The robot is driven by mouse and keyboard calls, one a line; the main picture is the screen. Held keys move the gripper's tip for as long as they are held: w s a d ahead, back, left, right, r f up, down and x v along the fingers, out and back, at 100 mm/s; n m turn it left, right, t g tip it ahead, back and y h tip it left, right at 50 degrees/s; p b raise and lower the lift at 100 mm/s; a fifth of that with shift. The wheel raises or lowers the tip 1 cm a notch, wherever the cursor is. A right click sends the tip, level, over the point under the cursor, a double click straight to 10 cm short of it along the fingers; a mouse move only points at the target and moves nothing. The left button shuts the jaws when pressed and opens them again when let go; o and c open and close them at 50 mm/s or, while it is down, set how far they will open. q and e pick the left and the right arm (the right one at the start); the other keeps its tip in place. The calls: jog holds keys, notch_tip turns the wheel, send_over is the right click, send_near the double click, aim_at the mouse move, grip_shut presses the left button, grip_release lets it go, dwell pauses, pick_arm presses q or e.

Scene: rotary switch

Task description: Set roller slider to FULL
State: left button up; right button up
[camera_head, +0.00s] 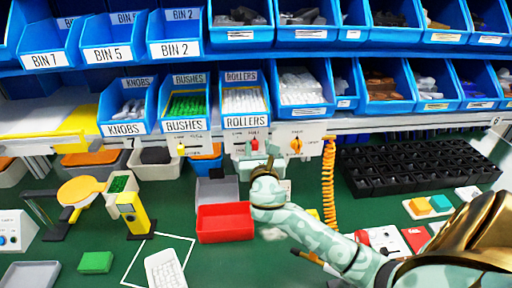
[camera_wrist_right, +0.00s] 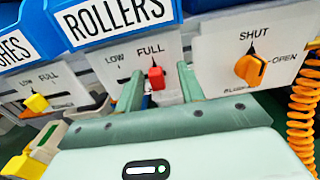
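The roller slider has a red knob (camera_wrist_right: 156,78) on a white panel under the ROLLERS bin (camera_wrist_right: 115,18). In the right wrist view the knob sits at the right end of its slot, under the word FULL, with LOW to its left. The red knob also shows in the head view (camera_head: 254,145). My right gripper (camera_wrist_right: 160,73) is open, one finger on each side of the knob, with gaps visible on both sides. In the head view the right gripper (camera_head: 262,162) is in front of the panel and partly covers it. My left gripper is not in view.
To the right is an orange rotary switch (camera_wrist_right: 251,70) pointing near SHUT, and an orange coiled cord (camera_head: 328,185). To the left is a yellow slider knob (camera_wrist_right: 36,103). Blue bins line the shelves above.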

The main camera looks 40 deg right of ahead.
jog(key=shift+a, duration=0.1)
jog(key=shift+s+a, duration=0.2)
jog(key=shift+s, duration=0.1)
jog(key=p+v, duration=0.1)
jog(key=v, duration=1.4)
jog(key=shift+s, duration=0.3)
